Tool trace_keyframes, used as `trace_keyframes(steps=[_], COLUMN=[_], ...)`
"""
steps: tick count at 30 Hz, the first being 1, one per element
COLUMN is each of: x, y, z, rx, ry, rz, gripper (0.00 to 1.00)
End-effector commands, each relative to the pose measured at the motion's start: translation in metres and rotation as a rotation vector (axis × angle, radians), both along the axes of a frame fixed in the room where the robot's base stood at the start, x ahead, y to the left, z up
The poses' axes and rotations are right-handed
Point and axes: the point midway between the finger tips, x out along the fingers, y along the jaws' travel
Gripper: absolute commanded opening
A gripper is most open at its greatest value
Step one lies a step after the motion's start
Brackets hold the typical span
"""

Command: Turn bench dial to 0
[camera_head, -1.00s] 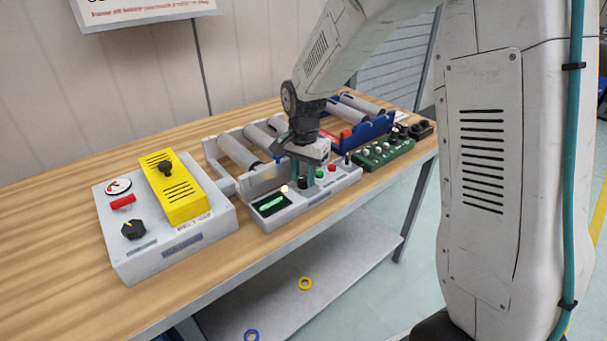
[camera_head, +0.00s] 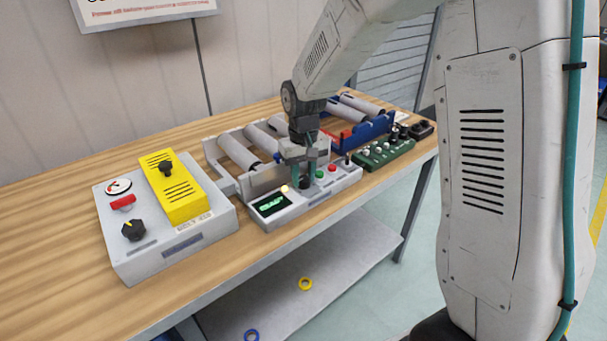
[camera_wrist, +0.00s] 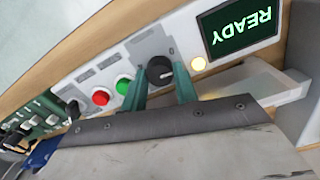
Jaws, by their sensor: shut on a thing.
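The bench dial (camera_wrist: 159,71) is a black knob with a light pointer mark, on the light grey control panel (camera_head: 275,219) at the bench's front edge. In the wrist view my gripper (camera_wrist: 160,82) has its two green fingers on either side of the dial, shut on it. In the head view my gripper (camera_head: 305,183) comes down from above onto the panel and partly hides the dial (camera_head: 305,184). The display (camera_wrist: 240,28) next to the dial reads READY, upside down in the wrist view. A lit yellowish lamp (camera_wrist: 199,64) sits between dial and display.
A green button (camera_wrist: 123,85) and a red button (camera_wrist: 101,97) stand close beside the dial. A grey box (camera_head: 180,250) with a yellow cover (camera_head: 180,195) and another black knob (camera_head: 133,230) is at left.

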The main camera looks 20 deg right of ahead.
Motion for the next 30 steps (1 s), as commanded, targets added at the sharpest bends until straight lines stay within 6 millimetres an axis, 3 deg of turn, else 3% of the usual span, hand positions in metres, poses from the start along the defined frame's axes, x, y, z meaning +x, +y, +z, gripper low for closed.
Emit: trace_keyframes(steps=[15,30], x=[0.0003,0.0003], y=[-0.0002,-0.0004], z=[0.0006,0.0006], rx=[0.000,-0.001], ry=[-0.001,-0.001], rz=[0.452,0.648], gripper=[0.07,0.07])
